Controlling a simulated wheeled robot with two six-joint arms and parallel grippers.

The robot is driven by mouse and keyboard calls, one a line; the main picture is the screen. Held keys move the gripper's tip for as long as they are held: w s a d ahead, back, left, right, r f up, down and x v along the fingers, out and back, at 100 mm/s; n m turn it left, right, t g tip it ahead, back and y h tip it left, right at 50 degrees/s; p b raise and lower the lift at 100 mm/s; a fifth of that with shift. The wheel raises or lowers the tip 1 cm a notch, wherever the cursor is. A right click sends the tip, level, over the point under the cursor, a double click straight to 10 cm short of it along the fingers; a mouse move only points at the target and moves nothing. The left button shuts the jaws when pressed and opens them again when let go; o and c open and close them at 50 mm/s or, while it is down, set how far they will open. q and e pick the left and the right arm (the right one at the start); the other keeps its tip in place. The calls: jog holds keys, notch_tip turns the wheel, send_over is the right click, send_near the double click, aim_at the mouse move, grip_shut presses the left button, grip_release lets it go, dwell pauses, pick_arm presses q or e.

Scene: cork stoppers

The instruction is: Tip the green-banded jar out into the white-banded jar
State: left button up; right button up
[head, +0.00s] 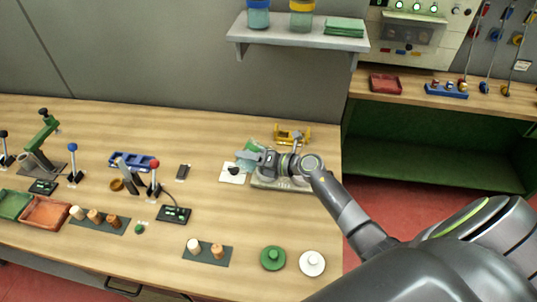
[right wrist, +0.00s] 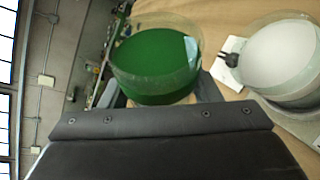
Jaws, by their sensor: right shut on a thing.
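The green-banded jar (right wrist: 155,75) is clear glass with a wide green area and fills the upper middle of the right wrist view. My right gripper (right wrist: 162,95) is shut on it, one finger on each side. In the head view the gripper (head: 250,159) hides much of the jar, and a bit of green (head: 250,146) shows behind it. The white-banded jar (right wrist: 285,55) stands apart to the right in the wrist view, pale and round. In the head view my wrist mostly covers its place. My left gripper is not in view.
A grey tray (head: 263,184) lies under my wrist, beside a white card with a dark piece (head: 234,171). A green lid (head: 273,258) and a white lid (head: 312,263) lie at the front. Corks stand on dark mats (head: 208,252) to the left. A yellow rack (head: 293,136) stands behind.

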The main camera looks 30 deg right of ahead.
jog(key=shift+w+d, duration=0.1)
jog(key=shift+r+m, duration=0.2)
jog(key=shift+m, duration=0.1)
jog(key=shift+y, duration=0.3)
jog(key=shift+r+m, duration=0.25)
jog(key=shift+m, duration=0.15)
dwell(0.7)
jog(key=shift+f+b, duration=0.2)
jog(key=shift+b, duration=0.35)
jog(key=shift+f+b, duration=0.15)
jog(key=shift+b, duration=0.15)
jog(key=shift+f+m, duration=0.15)
jog(key=shift+m, duration=0.15)
jog(key=shift+f+y+b, duration=0.15)
jog(key=shift+y+b, duration=0.15)
jog(key=shift+b, duration=0.1)
